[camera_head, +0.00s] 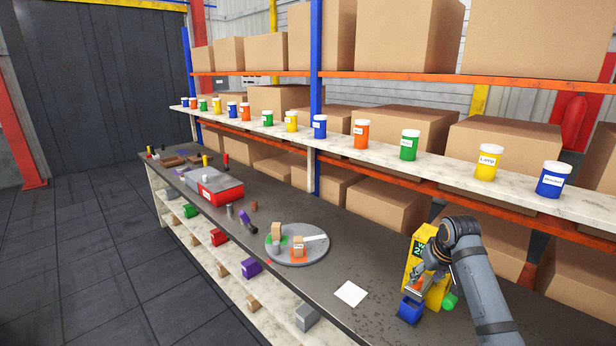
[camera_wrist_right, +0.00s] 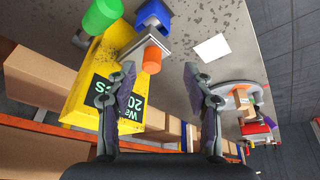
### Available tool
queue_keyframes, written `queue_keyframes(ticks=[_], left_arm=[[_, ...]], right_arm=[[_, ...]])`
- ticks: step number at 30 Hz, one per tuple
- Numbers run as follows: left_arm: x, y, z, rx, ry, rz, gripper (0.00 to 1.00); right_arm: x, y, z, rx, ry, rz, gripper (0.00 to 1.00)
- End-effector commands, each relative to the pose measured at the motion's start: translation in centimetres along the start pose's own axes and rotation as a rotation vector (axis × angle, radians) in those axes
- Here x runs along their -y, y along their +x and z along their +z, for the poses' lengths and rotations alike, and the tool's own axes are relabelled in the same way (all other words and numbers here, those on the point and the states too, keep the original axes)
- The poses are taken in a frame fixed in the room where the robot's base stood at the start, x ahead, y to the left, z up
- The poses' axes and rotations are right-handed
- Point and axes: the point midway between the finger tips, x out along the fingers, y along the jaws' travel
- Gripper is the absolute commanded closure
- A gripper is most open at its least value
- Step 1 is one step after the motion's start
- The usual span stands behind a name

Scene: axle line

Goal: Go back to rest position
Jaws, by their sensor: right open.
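My right arm comes in from the right in the head view. My right gripper (camera_head: 424,280) is in front of a yellow box (camera_head: 410,259) and above a blue open container (camera_head: 410,311). In the right wrist view, my right gripper (camera_wrist_right: 159,72) is open, with its two fingers wide apart. An orange cylinder (camera_wrist_right: 152,60) on a grey metal part shows beyond the fingertips, near the blue container (camera_wrist_right: 153,14). Nothing is visibly held. My left gripper is not in view.
A green cylinder (camera_head: 450,301) is close to the gripper. A white card (camera_head: 350,293) and a round grey tray (camera_head: 284,258) with small parts are on the dark bench (camera_head: 345,262). A shelf (camera_head: 384,148) with several coloured jars runs behind. The floor (camera_head: 95,255) at left is clear.

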Motion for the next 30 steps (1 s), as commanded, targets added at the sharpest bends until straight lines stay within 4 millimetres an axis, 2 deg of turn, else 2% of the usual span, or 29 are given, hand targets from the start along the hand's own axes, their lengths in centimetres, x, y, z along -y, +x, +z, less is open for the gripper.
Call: queue_keyframes(ticks=[1,2,3,5,6,9,12,18,26,27,30], left_arm=[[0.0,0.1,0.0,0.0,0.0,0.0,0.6],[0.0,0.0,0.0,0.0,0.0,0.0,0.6],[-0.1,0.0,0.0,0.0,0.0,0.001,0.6],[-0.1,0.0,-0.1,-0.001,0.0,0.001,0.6],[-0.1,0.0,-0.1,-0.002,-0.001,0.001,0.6],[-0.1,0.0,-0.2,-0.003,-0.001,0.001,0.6],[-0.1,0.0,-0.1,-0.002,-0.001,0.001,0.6],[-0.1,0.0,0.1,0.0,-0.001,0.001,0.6],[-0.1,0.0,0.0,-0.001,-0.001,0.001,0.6],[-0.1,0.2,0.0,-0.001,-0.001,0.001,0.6],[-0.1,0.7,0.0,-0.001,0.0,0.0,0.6]], right_arm=[[1.8,2.2,3.1,0.021,-0.032,0.006,0.48],[2.9,3.2,5.0,0.027,-0.052,0.009,0.48],[4.2,4.4,7.7,0.032,-0.077,0.014,0.48],[6.2,5.6,11.8,0.039,-0.108,0.018,0.48],[7.3,6.0,14.3,0.041,-0.122,0.018,0.48],[9.2,6.1,19.4,0.044,-0.142,0.015,0.48],[10.4,5.6,23.2,0.048,-0.149,0.013,0.48],[11.7,3.8,28.6,0.051,-0.145,0.011,0.48],[12.4,0.7,33.7,0.057,-0.124,0.017,0.48],[12.3,1.4,34.1,0.061,-0.121,0.019,0.48],[12.2,4.9,34.6,0.072,-0.12,0.02,0.48]])
